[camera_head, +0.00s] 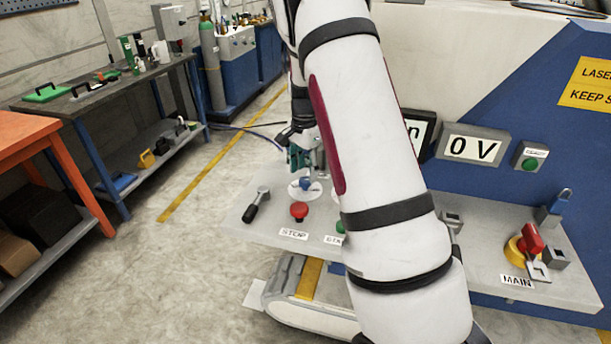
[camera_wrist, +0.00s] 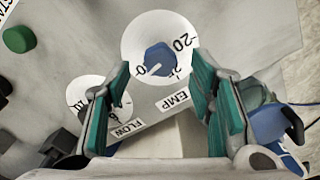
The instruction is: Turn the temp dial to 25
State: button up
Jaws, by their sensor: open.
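The temp dial is a blue knob (camera_wrist: 160,58) on a white round scale (camera_wrist: 133,38), just beyond my fingertips in the wrist view. A white mark on the knob points to the lower left of that view. A "20" shows at the upper right of the scale; other figures are partly hidden, so I cannot tell the exact reading. The TEMP label (camera_wrist: 174,99) is partly covered. My gripper (camera_wrist: 162,76) is open, with its green fingers on either side of the knob and a visible gap to it. In the head view my gripper (camera_head: 302,157) is above the knob (camera_head: 306,184).
The FLOW dial (camera_wrist: 92,92) is close to the left finger in the wrist view. A red stop button (camera_head: 299,210) and a black-handled lever (camera_head: 257,204) stand on the grey panel (camera_head: 262,232). My arm hides the panel's middle. A red main switch (camera_head: 530,238) is at right.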

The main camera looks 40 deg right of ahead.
aim_at(305, 184)
jog(key=shift+f, duration=1.45)
jog(key=c, duration=1.2)
jog(key=shift+o, duration=0.2)
